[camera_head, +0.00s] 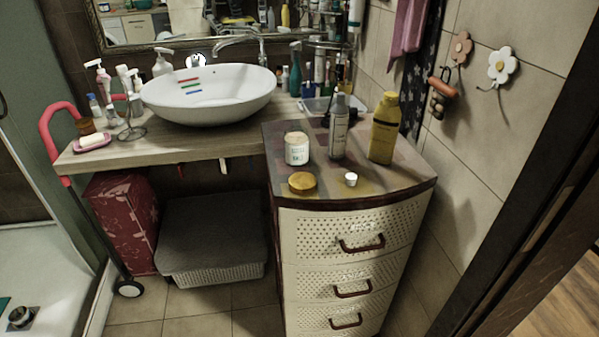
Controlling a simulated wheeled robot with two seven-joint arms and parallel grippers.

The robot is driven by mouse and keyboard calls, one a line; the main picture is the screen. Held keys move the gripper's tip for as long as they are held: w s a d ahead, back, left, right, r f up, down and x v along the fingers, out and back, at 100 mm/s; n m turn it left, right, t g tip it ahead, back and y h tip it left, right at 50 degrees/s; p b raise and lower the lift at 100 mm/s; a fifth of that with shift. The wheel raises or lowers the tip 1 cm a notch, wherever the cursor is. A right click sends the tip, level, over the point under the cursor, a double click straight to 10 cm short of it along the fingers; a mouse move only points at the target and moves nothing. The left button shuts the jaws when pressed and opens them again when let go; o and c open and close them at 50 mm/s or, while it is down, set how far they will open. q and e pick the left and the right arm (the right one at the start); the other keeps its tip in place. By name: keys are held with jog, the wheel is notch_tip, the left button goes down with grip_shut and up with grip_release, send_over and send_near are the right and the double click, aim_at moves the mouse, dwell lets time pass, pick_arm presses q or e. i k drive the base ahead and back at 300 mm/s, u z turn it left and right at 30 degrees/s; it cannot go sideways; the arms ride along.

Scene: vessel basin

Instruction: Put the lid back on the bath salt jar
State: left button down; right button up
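A white jar with a printed label (297,149), which looks like the bath salt jar, stands upright on top of the drawer cabinet (405,187). A round tan, wood-coloured lid (302,182) lies flat on the cabinet top in front of the jar, apart from it. A small white cap-like item (351,179) lies to the right of that lid. The jar's top looks pale; I cannot tell how deep it is filled. Neither of my grippers shows in the head view.
A grey bottle (338,128) and a yellow bottle (383,128) stand right of the jar. A white basin (209,93) sits on the wooden counter (170,148) at left, with several bottles around it. The cabinet's front edge is clear. A tiled wall bounds the right.

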aim_at(296, 137)
jog(key=u, duration=2)
jog(key=i, duration=0.9)
jog(key=z, duration=1.85)
